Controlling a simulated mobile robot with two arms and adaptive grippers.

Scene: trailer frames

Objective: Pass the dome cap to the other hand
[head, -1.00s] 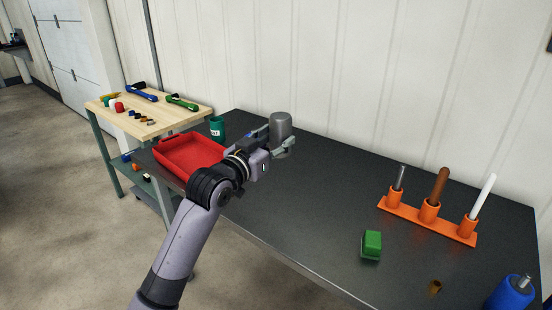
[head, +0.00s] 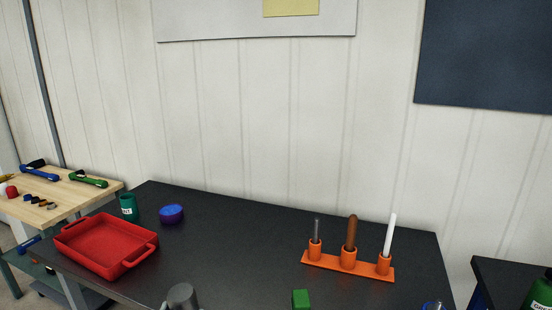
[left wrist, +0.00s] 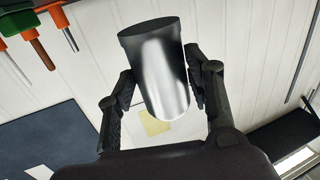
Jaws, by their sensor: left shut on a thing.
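The dome cap is a smooth grey metal piece, shaped like a short cylinder. In the left wrist view the dome cap (left wrist: 158,70) sits between the two black fingers of my left gripper (left wrist: 160,95), which is shut on it. In the head view the dome cap (head: 182,296) shows at the bottom edge, in front of the dark table. Only small parts of my left gripper show beside it there; the rest is cut off by the frame. My right gripper is not in view.
The dark table (head: 235,255) carries a red tray (head: 75,228), a green cup (head: 128,207), a blue round piece (head: 171,214), a green block (head: 300,299) and an orange rack (head: 340,266) with three upright rods. A wooden bench (head: 75,195) stands left. The middle is clear.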

